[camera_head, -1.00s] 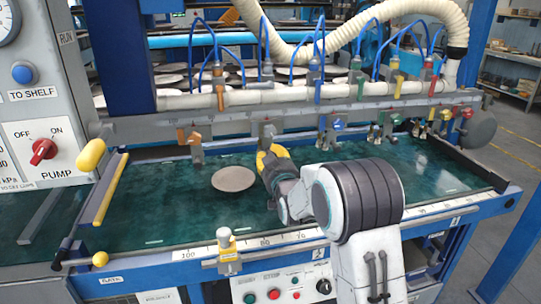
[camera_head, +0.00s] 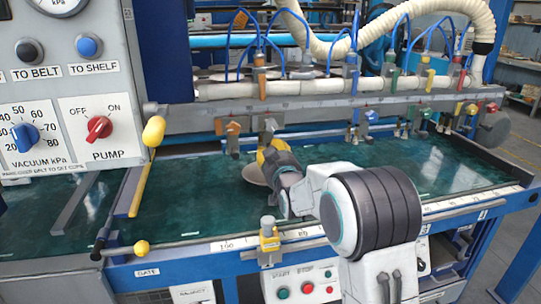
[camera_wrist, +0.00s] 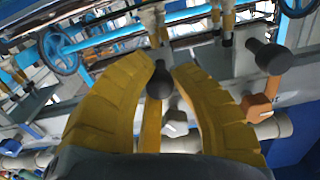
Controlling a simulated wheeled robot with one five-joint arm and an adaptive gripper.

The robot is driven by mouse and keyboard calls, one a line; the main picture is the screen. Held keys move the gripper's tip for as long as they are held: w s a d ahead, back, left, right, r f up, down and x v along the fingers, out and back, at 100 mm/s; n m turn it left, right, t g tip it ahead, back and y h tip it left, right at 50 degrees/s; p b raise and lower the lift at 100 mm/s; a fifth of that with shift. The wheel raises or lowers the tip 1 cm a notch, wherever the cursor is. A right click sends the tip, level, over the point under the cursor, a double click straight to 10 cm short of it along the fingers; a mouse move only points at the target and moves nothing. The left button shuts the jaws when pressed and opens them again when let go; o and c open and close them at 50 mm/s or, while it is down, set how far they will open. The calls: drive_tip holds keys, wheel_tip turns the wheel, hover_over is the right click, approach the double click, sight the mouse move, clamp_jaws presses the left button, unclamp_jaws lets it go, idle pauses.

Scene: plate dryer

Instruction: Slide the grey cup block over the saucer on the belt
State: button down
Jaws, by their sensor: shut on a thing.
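The grey cup block (camera_head: 269,127) hangs on the rail above the belt, just right of the orange block. My gripper (camera_head: 266,153) has yellow fingers and is shut on the grey cup block, seemingly at its dark knob (camera_wrist: 160,83). The block itself shows partly in the wrist view (camera_wrist: 175,119), behind the fingers. The saucer (camera_head: 254,175), a round brown-grey disc, lies on the green belt (camera_head: 190,190) in front of the block. My gripper hides its right part. The block stands about in line with the saucer, perhaps slightly right; exact alignment is hidden.
The orange block (camera_head: 233,130) is close on the left along the rail; it also shows in the wrist view (camera_wrist: 262,107). A blue block (camera_head: 371,118) and further coloured blocks hang to the right. The control panel (camera_head: 75,100) stands at the left.

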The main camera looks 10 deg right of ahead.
drive_tip(key=shift+d+r, duration=0.1)
drive_tip(key=shift+r, duration=0.35)
drive_tip(key=c, duration=1.5)
unclamp_jaws()
drive_tip(key=o, duration=0.5)
drive_tip(key=shift+f, duration=0.25)
drive_tip(key=shift+c, duration=0.2)
drive_tip(key=shift+s, duration=0.1)
drive_tip(key=s, duration=1.2)
